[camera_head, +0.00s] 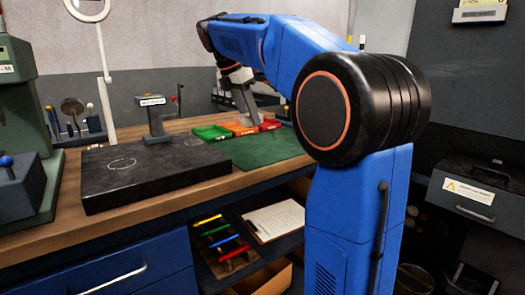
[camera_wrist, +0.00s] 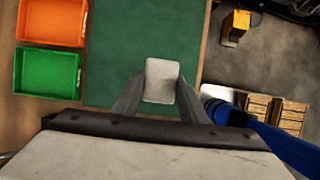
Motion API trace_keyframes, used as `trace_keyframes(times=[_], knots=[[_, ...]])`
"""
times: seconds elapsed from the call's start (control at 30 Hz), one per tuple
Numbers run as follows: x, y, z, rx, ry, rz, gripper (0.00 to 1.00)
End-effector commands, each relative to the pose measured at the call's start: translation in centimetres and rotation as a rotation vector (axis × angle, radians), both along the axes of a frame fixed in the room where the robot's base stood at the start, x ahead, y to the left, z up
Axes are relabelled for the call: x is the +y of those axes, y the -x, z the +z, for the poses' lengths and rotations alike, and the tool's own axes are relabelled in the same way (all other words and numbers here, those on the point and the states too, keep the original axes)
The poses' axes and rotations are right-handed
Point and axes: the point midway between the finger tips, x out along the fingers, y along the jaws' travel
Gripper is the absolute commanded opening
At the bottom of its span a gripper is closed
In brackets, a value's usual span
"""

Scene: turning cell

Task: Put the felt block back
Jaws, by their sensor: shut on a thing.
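The felt block (camera_wrist: 161,80) is a pale grey-white piece with rounded corners, held between the fingertips in the wrist view. My gripper (camera_wrist: 160,92) is shut on it, one grey finger on each side. Below them in that view is the green mat (camera_wrist: 115,50), and the height above it is hard to judge. The mat (camera_head: 262,150) lies to the right of the dark surface plate (camera_head: 150,178).
A green bin (camera_head: 212,132), an orange bin (camera_head: 240,129) and a red bin (camera_head: 269,125) stand along the mat's back edge. A small stand (camera_head: 153,117) is on the plate. A clipboard (camera_head: 274,220) and coloured-handled tools (camera_head: 222,240) lie on a shelf below the bench.

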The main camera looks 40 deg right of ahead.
Motion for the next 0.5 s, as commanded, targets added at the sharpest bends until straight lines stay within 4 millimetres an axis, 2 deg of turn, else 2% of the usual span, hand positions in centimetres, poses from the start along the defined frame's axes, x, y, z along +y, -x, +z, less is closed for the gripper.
trace_keyframes(times=[0.3, 0.5], knots=[[0.0, 0.1, -4.6, 0.001, 0.000, 0.001, 0.17], [0.0, 0.0, -5.9, 0.001, 0.000, 0.001, 0.17]])
